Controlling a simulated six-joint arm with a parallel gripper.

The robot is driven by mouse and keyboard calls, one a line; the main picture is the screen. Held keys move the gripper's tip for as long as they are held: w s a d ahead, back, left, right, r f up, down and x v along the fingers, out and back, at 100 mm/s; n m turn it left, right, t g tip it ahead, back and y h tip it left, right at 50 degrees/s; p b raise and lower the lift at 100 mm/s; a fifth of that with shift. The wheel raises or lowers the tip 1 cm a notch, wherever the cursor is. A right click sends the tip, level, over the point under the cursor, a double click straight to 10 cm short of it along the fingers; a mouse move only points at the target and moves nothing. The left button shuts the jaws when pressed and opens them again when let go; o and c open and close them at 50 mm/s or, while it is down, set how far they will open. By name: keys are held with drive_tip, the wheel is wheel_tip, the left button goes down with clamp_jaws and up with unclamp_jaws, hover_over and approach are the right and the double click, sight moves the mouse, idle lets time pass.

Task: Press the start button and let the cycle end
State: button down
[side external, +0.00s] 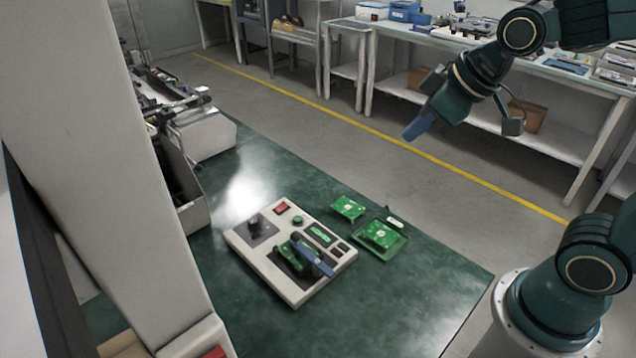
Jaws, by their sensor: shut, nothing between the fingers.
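A pale test box (296,291) sits on the green table mat. On its top, a green round button (298,221) lies beside a red rectangular switch (282,209). No start label is readable. A green display strip (320,235) is to the right of the round button. A black knob (254,224) is on the left. A fixture (290,262) with green and blue parts occupies the front of the box. My gripper (418,128), with blue fingers, is shut and empty, high above and well apart from the box at upper right.
Green circuit boards lie right of the box: one (348,207) behind, another (382,235) on a green tray (398,248). A grey post (105,150) blocks the left side. Machinery (190,125) stands at the mat's far left. The mat's front right (420,300) is clear.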

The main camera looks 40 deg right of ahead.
drive_tip(key=w+a+f+n+t, duration=0.1)
drive_tip(key=w+f+n, duration=0.1)
drive_tip(key=w+f, duration=0.35)
drive_tip(key=w+a+f+n, duration=0.2)
drive_tip(key=w, duration=0.6)
drive_tip(key=n+t+y, duration=0.1)
drive_tip(key=n+y, duration=0.1)
drive_tip(key=n, duration=0.2)
hover_over(302, 220)
wheel_tip(302, 220, down, 13)
drive_tip(key=shift+r, duration=0.2)
drive_tip(key=shift+f, duration=0.1)
drive_tip(key=shift+h, duration=0.3)
drive_tip(key=shift+f, duration=4.3)
